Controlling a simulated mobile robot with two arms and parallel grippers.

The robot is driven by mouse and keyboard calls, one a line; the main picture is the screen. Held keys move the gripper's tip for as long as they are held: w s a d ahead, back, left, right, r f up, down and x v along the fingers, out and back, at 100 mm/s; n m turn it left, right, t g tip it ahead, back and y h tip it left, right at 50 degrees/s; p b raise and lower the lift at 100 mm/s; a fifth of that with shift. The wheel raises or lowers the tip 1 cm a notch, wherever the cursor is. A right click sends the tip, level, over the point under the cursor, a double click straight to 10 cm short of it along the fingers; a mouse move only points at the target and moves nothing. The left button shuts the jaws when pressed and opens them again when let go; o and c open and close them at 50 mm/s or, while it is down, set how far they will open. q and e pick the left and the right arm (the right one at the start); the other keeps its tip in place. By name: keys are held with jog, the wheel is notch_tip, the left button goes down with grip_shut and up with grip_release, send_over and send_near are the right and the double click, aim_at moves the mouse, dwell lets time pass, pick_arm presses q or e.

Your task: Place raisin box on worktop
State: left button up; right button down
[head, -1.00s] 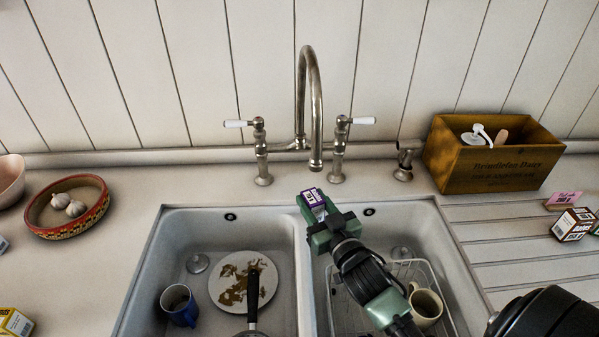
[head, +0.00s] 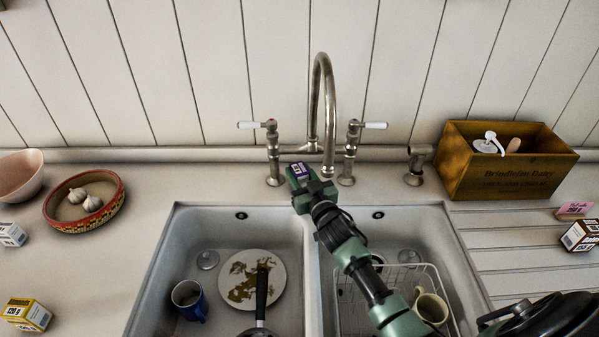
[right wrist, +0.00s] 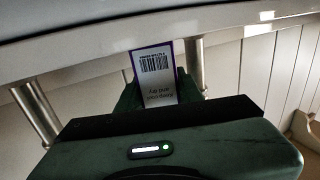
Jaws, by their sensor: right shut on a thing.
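My right gripper (head: 309,184) is shut on a small purple and white box, the raisin box (head: 299,170). It holds the box up over the back edge of the sink, in front of the tap. In the right wrist view the raisin box (right wrist: 155,75) shows a barcode and printed text between the green fingers. The pale worktop (head: 105,255) spreads to the left of the sink. My left gripper is not in the head view.
The double sink (head: 312,290) holds a plate, a blue mug and a rack with a cream mug. The tap (head: 330,110) stands close behind my right gripper. A garlic bowl (head: 122,195), a pink bowl (head: 20,178) and small boxes (head: 28,314) stand left. A wooden crate (head: 505,178) stands right.

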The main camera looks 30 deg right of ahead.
jog(key=shift+s+r, duration=0.1)
jog(key=shift+r, duration=0.05)
jog(key=c, duration=0.9)
grip_release()
jog(key=shift+f, duration=0.25)
